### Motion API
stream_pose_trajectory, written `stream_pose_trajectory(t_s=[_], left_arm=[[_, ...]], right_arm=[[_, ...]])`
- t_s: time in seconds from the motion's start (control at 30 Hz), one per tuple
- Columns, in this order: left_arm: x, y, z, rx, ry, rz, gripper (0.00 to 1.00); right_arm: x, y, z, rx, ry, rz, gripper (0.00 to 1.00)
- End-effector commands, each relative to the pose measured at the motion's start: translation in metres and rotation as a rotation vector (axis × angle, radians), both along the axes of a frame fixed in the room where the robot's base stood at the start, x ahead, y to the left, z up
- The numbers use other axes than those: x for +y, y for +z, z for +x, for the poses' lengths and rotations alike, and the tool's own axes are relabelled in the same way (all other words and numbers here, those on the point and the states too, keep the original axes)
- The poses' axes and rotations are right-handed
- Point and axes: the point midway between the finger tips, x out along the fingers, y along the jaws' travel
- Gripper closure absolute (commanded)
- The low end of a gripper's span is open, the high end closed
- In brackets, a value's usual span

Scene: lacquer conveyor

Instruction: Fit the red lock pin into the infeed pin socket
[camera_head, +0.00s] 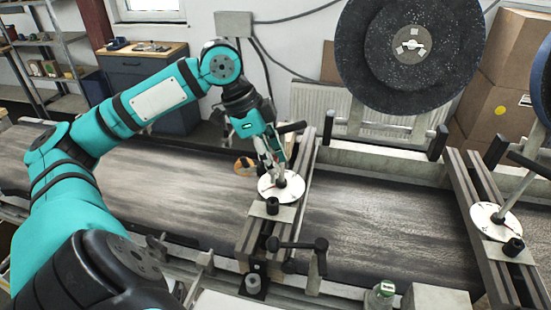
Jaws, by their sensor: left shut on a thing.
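My left gripper (270,157) reaches down over the left dial, a white disc (270,193) on the cross rail in the middle of the belt. It is shut on the grey lever (282,157) that rises from this dial and ends in a black handle (291,128). A black cylindrical fitting (272,205) stands on a plate just in front of the disc. I cannot make out the red lock pin for certain, nor tell which part is the infeed pin socket. My right gripper is not in view.
A second white dial (487,222) with a lever and black fitting (513,246) sits on the right rail. Black crank handles (319,255) stick up at the front edge. A large black disc (410,50) stands behind. The dark belt (385,225) is clear between the rails.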

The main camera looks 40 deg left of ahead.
Motion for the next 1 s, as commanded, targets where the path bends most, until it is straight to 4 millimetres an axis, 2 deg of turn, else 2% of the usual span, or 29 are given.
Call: stream_pose_trajectory(t_s=[0.1, 0.23, 0.6, 0.8, 1.0], left_arm=[[0.000, 0.000, 0.000, 0.001, 0.003, -0.001, 1.00], [0.000, 0.000, 0.000, 0.006, 0.015, -0.010, 1.00], [0.000, -0.030, 0.000, 0.005, 0.014, -0.010, 1.00], [0.000, -0.046, 0.000, 0.004, 0.014, -0.009, 1.00], [0.000, -0.051, 0.000, 0.004, 0.014, -0.010, 1.00]], right_arm=[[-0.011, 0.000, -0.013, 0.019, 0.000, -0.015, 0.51], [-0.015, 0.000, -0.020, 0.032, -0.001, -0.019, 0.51], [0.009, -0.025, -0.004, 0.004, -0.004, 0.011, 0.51], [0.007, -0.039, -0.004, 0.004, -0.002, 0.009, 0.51], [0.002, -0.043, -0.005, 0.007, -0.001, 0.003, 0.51]])
